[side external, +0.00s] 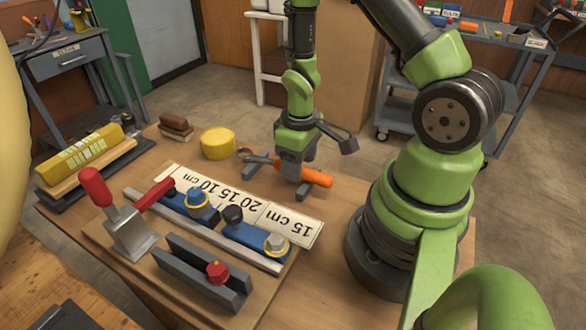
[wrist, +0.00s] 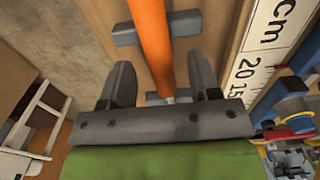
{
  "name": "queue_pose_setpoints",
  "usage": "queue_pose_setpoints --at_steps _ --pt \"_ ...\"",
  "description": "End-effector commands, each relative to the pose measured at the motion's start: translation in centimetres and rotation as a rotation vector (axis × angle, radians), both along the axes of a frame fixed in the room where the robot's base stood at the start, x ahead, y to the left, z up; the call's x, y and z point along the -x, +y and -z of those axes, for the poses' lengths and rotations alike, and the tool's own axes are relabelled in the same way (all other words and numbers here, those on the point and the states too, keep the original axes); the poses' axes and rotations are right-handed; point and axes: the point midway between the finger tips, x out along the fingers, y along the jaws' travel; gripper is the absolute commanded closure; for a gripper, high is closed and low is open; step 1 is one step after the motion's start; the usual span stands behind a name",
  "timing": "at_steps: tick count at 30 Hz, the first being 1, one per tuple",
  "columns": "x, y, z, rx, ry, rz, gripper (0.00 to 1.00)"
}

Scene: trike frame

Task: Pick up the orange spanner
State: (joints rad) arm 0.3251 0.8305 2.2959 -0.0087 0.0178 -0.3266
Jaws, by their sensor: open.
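The orange spanner (side external: 316,177) lies near the far edge of the wooden table, its orange handle pointing right and its metal head to the left. In the wrist view its handle (wrist: 153,45) runs down from the top edge to between my gripper's fingers. My gripper (side external: 290,168) points down over the spanner's middle. In the wrist view my gripper (wrist: 160,82) is open, one finger on each side of the spanner. Contact cannot be made out. The spanner rests across low grey supports (wrist: 124,38).
A white measuring strip (side external: 238,203) and a blue clamp fixture (side external: 228,228) lie in front of the spanner. A red-handled toggle clamp (side external: 128,228) stands front left. A yellow cylinder (side external: 218,143) is left of the spanner. A grey channel (side external: 200,272) sits at the front.

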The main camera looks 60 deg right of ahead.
Motion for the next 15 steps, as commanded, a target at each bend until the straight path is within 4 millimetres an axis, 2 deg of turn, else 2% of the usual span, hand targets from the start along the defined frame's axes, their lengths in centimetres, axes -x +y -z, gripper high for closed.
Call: queue_pose_setpoints --at_steps 4,12,13,15 --pt "0.1 0.0 1.4 -0.001 0.002 0.002 0.44" --pt "0.0 0.0 1.7 0.0 -0.001 0.002 0.44" --pt "0.0 0.0 1.7 0.0 -0.001 0.002 0.46" --pt "0.0 0.0 1.7 0.0 -0.001 0.002 0.62"
